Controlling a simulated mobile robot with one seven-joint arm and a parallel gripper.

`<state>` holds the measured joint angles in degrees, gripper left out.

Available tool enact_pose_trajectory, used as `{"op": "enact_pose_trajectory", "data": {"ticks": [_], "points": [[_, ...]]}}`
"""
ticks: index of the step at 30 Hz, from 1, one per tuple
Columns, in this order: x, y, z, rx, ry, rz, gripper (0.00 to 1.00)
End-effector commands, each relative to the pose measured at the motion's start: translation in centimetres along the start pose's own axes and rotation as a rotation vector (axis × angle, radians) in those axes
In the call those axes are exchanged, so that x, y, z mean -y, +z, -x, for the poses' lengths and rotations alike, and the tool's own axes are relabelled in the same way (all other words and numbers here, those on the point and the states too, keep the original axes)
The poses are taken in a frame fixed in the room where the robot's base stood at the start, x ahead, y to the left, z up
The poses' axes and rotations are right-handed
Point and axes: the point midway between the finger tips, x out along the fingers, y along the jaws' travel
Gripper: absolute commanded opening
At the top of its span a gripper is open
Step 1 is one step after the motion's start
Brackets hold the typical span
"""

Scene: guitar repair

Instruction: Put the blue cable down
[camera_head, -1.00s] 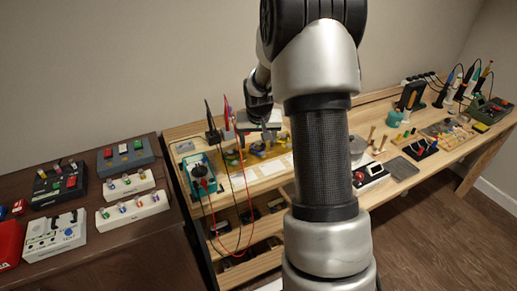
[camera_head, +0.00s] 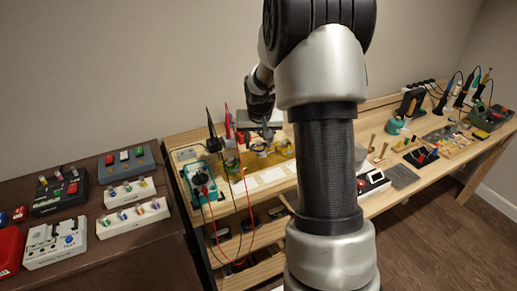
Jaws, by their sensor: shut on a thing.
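My gripper (camera_head: 267,130) is at the back of the wooden workbench (camera_head: 268,203), low over its left part, beside the yellow items and to the right of the red and black probes. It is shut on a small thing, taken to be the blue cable. The cable itself is too small and hidden to make out clearly. My arm covers the middle of the view and hides part of the bench.
A teal meter (camera_head: 199,179) with red and black leads stands at the bench's left end. White cards (camera_head: 268,176) lie in front of the gripper. A dark table (camera_head: 130,247) with pedals is at left. Tools fill the right side.

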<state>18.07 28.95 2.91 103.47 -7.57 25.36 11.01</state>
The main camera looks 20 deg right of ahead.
Motion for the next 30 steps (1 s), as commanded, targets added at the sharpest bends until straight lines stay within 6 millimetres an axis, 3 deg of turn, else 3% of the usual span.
{"op": "enact_pose_trajectory", "data": {"ticks": [6,16,20,24,30], "points": [[0.0,-1.9,4.3,-0.004,-0.001,0.0,0.22],[0.6,-2.2,6.6,0.0,-0.007,0.011,0.22],[2.9,-0.1,7.7,0.0,-0.037,0.058,0.22],[6.4,3.9,9.4,0.001,-0.081,0.143,0.22],[9.7,9.0,11.2,0.0,-0.118,0.25,0.22]]}}
